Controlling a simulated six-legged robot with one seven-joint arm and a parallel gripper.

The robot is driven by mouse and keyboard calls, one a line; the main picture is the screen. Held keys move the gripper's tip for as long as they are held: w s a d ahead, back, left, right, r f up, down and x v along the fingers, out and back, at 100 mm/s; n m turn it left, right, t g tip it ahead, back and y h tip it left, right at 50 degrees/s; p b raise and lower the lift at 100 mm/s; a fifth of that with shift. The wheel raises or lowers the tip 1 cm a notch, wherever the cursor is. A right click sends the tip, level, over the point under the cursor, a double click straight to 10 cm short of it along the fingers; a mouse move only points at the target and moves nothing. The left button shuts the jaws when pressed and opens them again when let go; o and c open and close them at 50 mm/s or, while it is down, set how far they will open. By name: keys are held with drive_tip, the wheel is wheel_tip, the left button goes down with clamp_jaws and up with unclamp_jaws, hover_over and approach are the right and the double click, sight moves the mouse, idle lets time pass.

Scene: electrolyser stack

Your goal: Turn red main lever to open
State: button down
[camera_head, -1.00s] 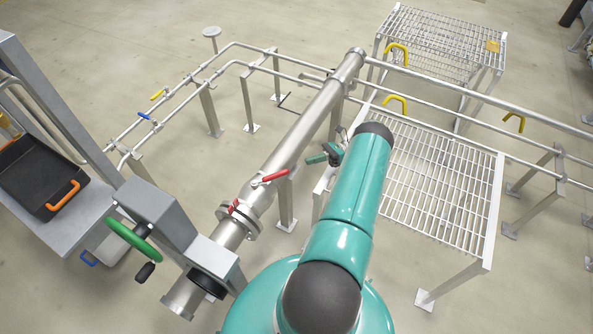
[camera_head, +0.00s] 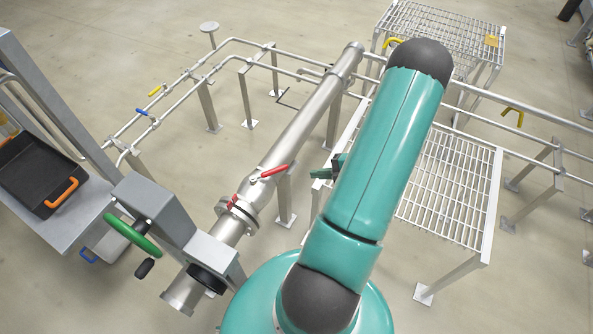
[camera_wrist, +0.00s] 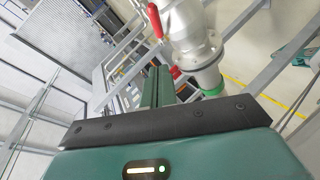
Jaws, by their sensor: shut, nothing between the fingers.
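The red main lever (camera_head: 269,172) sits on the thick grey pipe (camera_head: 312,105), just above a flange, in the head view. Its handle points right and slightly up, across the pipe. The lever also shows in the wrist view (camera_wrist: 155,20), upper middle, beside the pale valve body. My gripper (camera_head: 322,174) is mostly hidden behind my teal arm in the head view, a short way right of the lever and apart from it. In the wrist view my gripper's fingers (camera_wrist: 157,84) are together, with nothing held, below the lever.
A green handwheel (camera_head: 133,235) on a grey box stands at lower left, near a black tray (camera_head: 38,172) with an orange handle. Thin pipes with blue (camera_head: 146,112) and yellow (camera_head: 155,90) handles run behind. A grated platform (camera_head: 450,190) stands right of my arm.

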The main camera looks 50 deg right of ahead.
approach(277, 171)
drive_tip(key=w+a, duration=0.1)
drive_tip(key=a, duration=0.3)
drive_tip(key=w+f, duration=0.1)
drive_tip(key=w+d+f, duration=0.1)
drive_tip(key=w, duration=0.1)
drive_tip(key=shift+w+d, duration=0.1)
drive_tip(key=shift+d, duration=0.15)
drive_tip(key=shift+w+d+f, duration=0.1)
drive_tip(key=shift+w+f, duration=0.1)
drive_tip(key=shift+w, duration=0.15)
drive_tip(key=shift+w+d, duration=0.1)
